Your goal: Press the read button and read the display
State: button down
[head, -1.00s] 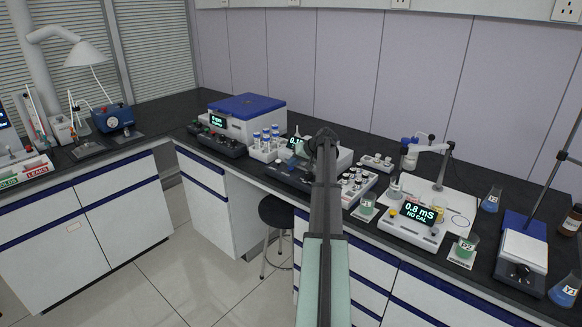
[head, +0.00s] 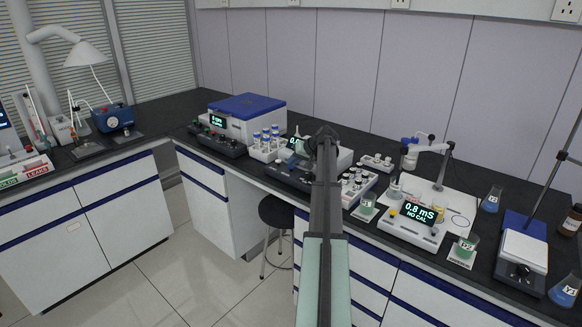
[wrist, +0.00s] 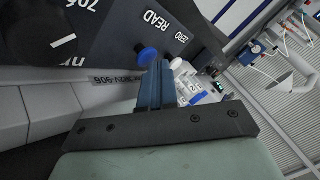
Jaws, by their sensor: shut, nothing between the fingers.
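In the wrist view, a dark instrument panel carries a blue button (wrist: 148,54) near the word READ (wrist: 156,22) and a pale button (wrist: 177,64) near ZERO. My gripper (wrist: 163,66) is shut and empty. Its fingertips are beside the blue button and partly overlap it; I cannot tell whether they touch it. In the head view, the instrument's small display (head: 293,143) shows green digits starting with "0."; the rest is cut off by my arm. My gripper and the buttons are hidden behind the arm there.
A rack of blue-capped vials (head: 266,140) stands left of the instrument, with a blue-lidded machine (head: 246,117) behind. A tray of vials (head: 357,186) is to the right. Further right, a meter (head: 413,222) reads "0.8 mS NO CAL". A round knob (wrist: 60,40) is on the panel.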

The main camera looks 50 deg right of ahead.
aim_at(293, 167)
jog(key=shift+r, duration=0.8)
jog(key=shift+r, duration=0.1)
jog(key=shift+r, duration=2.4)
